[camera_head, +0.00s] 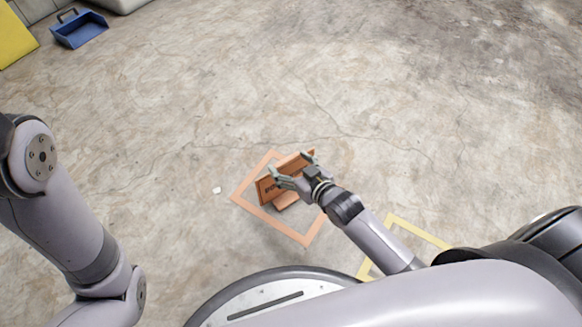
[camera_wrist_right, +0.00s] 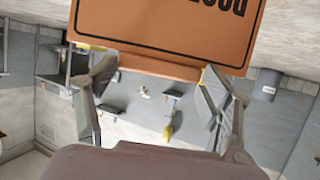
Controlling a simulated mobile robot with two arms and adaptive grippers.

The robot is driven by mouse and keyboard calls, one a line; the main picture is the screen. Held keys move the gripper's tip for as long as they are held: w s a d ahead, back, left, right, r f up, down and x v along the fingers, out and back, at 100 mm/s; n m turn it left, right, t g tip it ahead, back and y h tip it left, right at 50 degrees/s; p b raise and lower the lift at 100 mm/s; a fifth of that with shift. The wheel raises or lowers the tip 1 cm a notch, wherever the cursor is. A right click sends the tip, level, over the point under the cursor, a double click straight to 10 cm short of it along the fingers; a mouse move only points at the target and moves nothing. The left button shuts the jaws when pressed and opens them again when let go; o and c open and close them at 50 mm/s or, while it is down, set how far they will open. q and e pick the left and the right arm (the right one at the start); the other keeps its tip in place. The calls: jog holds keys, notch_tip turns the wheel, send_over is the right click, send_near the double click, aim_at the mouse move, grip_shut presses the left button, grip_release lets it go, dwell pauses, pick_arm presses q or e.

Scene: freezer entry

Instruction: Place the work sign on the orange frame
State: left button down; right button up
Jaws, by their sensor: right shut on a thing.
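The orange work sign (camera_head: 267,188) with dark lettering is in my right gripper (camera_head: 291,166), which is shut on it. In the right wrist view the sign (camera_wrist_right: 165,25) fills the top, its lettering upside down, with the two fingers of my right gripper (camera_wrist_right: 160,90) at its edge. The orange frame (camera_head: 306,242) is a square outline on the floor. In the head view the sign appears over the inside of this frame. I cannot tell whether the sign touches the floor. My left arm shows at the left, but its gripper is out of view.
A yellow floor outline (camera_head: 418,229) lies to the right of the orange frame, partly hidden by my arm. A small white object (camera_head: 217,190) lies left of the frame. A blue bin (camera_head: 80,30) is at the far upper left. The floor beyond the frame is clear.

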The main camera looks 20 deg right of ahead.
dwell(0.3)
jog(key=o, duration=1.8)
jog(key=shift+f, duration=0.1)
